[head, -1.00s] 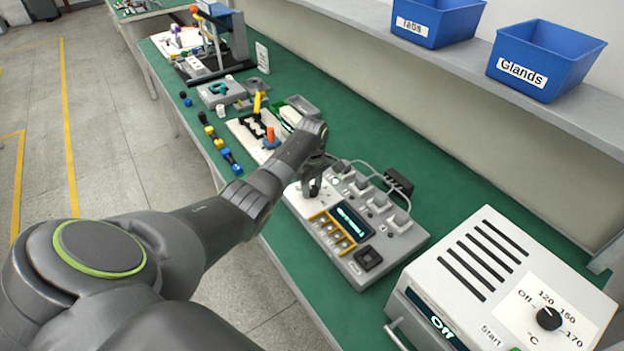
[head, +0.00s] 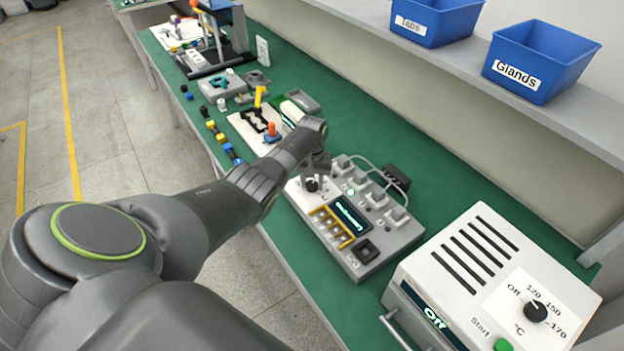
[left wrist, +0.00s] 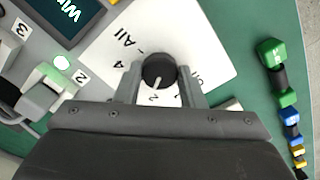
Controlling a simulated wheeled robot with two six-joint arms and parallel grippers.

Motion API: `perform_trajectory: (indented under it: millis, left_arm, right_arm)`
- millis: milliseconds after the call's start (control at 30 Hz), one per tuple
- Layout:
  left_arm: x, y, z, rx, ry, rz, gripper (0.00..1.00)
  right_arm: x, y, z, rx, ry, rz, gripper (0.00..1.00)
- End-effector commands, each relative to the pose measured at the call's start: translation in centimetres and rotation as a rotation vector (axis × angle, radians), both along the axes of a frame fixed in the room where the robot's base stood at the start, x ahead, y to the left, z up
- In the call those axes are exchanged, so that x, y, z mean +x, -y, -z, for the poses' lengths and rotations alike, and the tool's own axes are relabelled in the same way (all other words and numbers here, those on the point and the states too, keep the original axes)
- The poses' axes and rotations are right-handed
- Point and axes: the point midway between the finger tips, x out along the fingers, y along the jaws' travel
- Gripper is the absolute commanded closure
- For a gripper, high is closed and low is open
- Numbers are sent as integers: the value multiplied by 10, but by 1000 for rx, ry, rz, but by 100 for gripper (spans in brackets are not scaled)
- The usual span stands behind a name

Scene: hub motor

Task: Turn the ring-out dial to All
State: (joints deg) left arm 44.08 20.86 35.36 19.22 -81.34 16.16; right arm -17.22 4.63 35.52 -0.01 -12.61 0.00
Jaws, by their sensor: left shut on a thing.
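The ring-out dial (left wrist: 158,70) is a round black knob on a white label plate (left wrist: 95,57) in the left wrist view. Its white pointer mark faces the printed 2; All and 4 are on the upper left of the plate and Off is at right, partly hidden. My left gripper (left wrist: 159,88) is shut on the dial, one finger on each side; a finger hides part of the scale. In the head view the gripper (head: 312,182) is over the left end of the grey tester (head: 355,262). The tester's lit screen (head: 352,215) is too small to read. My right gripper is not visible.
Several square blocks with cables line the tester's back edge. A white oven (head: 440,250) reading Off stands at the right. Small coloured parts (head: 232,152) lie along the bench's front edge. Blue bins (head: 545,60) stand on the shelf.

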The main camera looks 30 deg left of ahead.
Motion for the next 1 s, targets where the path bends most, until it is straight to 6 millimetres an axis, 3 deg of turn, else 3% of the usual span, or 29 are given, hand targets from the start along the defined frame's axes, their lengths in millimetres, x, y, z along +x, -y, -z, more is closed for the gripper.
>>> perform_trajectory:
  millis: [1000]
  left_arm:
    - [1,0,-1,1,3,966,87]
  right_arm:
    - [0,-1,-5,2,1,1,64]
